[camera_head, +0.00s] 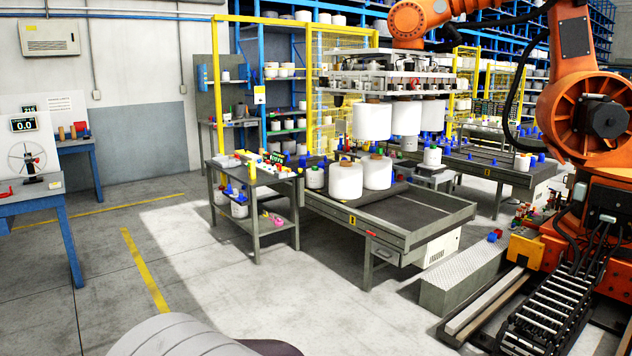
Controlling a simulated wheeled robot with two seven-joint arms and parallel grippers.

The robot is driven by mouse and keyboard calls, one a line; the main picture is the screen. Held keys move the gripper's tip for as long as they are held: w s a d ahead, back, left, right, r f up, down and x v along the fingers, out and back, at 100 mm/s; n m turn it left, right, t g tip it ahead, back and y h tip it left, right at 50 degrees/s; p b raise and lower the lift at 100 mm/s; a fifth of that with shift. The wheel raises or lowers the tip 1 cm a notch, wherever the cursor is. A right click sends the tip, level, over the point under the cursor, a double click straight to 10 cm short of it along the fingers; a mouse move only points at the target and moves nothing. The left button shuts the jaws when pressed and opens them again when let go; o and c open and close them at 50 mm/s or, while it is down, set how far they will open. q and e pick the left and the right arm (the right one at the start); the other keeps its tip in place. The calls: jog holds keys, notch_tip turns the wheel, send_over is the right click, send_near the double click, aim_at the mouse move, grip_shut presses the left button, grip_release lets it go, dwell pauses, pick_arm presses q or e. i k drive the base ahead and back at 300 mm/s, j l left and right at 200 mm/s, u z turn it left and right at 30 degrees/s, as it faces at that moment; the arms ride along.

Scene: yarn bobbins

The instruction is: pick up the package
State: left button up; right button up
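I cannot tell which item is the task's package. Large white yarn packages stand upright on the grey conveyor table (420,205): one in front (345,181) and one just behind it to the right (377,173). A smaller white bobbin (315,178) stands to their left. Other white packages (372,122) hang in a row beneath an overhead gripping frame (390,80). Neither of my grippers is in view.
A small cart (262,185) with coloured cones stands left of the conveyor. A blue bench (30,205) is at far left. An orange robot arm (590,115) and a metal step (455,280) are at right. The concrete floor (200,255) at centre left is clear.

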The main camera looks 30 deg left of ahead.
aim_at(315, 175)
jog(key=i+j+u, duration=0.6)
jog(key=i, duration=0.4)
jog(key=i+j+u, duration=0.3)
jog(key=i, duration=0.2)
jog(key=i+u, duration=0.3)
jog(key=i, duration=3.3)
jog(key=i+z, duration=0.2)
jog(key=i, duration=0.25)
jog(key=i+j+z, duration=0.2)
jog(key=i, duration=0.25)
jog(key=i+j+z, duration=0.2)
jog(key=i, duration=0.25)
jog(key=i+j+z, duration=0.15)
jog(key=i, duration=0.3)
jog(key=i+j+z, duration=1)
jog(key=k+j, duration=0.05)
jog(key=j, duration=0.05)
